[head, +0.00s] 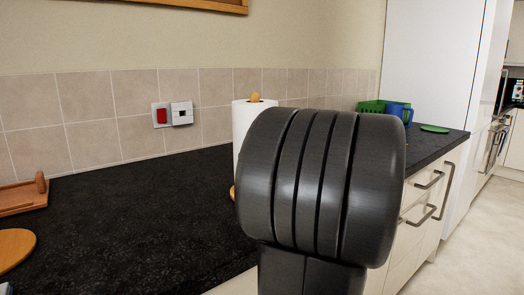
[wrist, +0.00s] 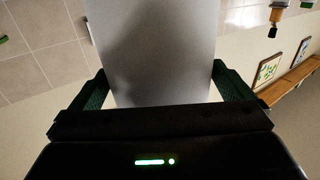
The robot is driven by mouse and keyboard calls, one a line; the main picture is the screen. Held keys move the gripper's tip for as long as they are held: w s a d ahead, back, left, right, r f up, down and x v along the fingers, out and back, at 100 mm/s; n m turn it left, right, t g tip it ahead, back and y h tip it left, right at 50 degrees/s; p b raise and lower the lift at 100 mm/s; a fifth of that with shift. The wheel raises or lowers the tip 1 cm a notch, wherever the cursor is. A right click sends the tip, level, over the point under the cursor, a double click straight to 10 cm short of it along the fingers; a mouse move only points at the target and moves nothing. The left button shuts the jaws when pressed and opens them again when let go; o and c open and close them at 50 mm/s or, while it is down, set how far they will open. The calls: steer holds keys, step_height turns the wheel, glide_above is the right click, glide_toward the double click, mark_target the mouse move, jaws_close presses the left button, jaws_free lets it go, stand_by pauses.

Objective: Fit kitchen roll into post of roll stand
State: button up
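The white kitchen roll (head: 241,125) stands upright on the counter in the head view, mostly hidden behind my dark arm link. The round wooden knob of the roll stand (head: 255,97) shows at the top of the roll, so the roll appears to be around the post. A sliver of wooden base shows at the lower left; whether the roll rests on it is hidden. In the wrist view, the roll (wrist: 160,50) fills the space between the green fingers of my gripper (wrist: 160,68). Both fingertips appear to touch its sides. The head view hides the gripper.
The black worktop (head: 130,200) is clear on the left. A wooden tray (head: 22,198) and a round board (head: 14,247) lie at its left edge. A green crate (head: 372,107), a blue mug (head: 397,112) and a green disc (head: 434,129) are at the right. A tiled wall runs behind.

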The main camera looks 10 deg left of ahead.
steer(key=shift+d, duration=0.1)
steer(key=p+v, duration=0.2)
steer(key=v, duration=1.1)
steer(key=shift+d, duration=0.3)
steer(key=shift+s, duration=0.1)
steer(key=b+x, duration=0.1)
steer(key=x, duration=1.2)
steer(key=shift+a+r+b, duration=0.2)
steer(key=shift+a+b, duration=0.1)
steer(key=shift+a, duration=0.1)
steer(key=shift+f, duration=0.15)
